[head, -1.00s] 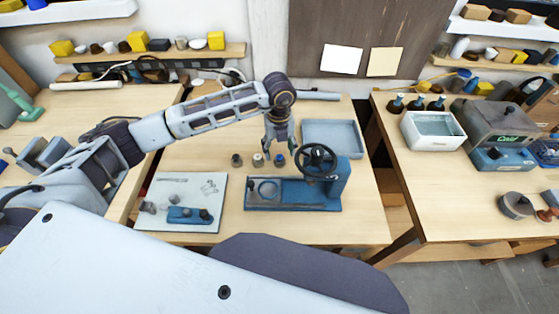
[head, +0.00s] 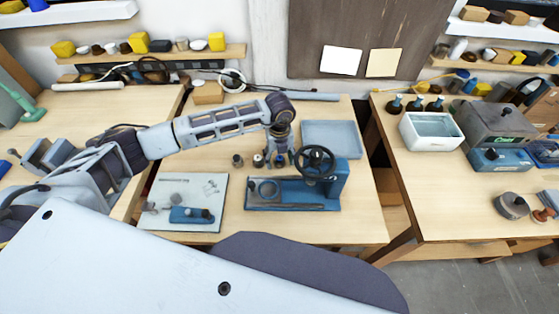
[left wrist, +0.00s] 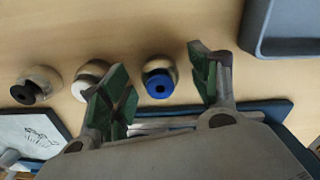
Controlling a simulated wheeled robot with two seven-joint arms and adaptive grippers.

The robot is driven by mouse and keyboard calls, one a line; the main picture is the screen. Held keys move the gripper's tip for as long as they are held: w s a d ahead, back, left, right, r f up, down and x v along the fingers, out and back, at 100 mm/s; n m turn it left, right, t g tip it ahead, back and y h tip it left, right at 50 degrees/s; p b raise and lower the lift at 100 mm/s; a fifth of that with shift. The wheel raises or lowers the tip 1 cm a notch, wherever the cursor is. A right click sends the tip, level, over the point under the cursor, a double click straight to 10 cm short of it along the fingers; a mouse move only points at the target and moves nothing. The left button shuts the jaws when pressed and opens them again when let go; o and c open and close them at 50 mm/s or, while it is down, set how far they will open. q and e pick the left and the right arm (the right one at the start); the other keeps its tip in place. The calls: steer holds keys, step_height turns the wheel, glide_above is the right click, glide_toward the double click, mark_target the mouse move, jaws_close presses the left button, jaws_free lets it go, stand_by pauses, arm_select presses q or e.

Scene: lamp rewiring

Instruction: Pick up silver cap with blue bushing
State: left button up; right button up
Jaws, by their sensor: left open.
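The silver cap with the blue bushing (left wrist: 160,69) stands on the table in the left wrist view, bushing facing the camera. My left gripper (left wrist: 158,88) is open, and its green-padded fingers appear on either side of this cap, with gaps to both. I cannot tell how far above the cap the fingertips are. Two similar silver caps stand to the left, one with a white bushing (left wrist: 91,76) and one with a black bushing (left wrist: 38,82). In the head view my left gripper (head: 279,160) largely hides the blue one. My right gripper is not in view.
A blue press with a black handwheel (head: 317,161) stands just in front of the caps. A grey-blue tray (head: 332,124) lies behind right. A white board with a drawing and a blue fixture (head: 210,188) lies at front left. Bare wood lies left of the caps.

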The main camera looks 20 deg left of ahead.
arm_select(q)
steer(key=shift+f, duration=0.2)
stand_by(0.3)
steer(key=c, duration=1.2)
steer(key=shift+r, duration=0.15)
steer(key=shift+r+b, duration=0.9)
steer(key=shift+r, duration=4)
steer(key=shift+s+f, duration=0.1)
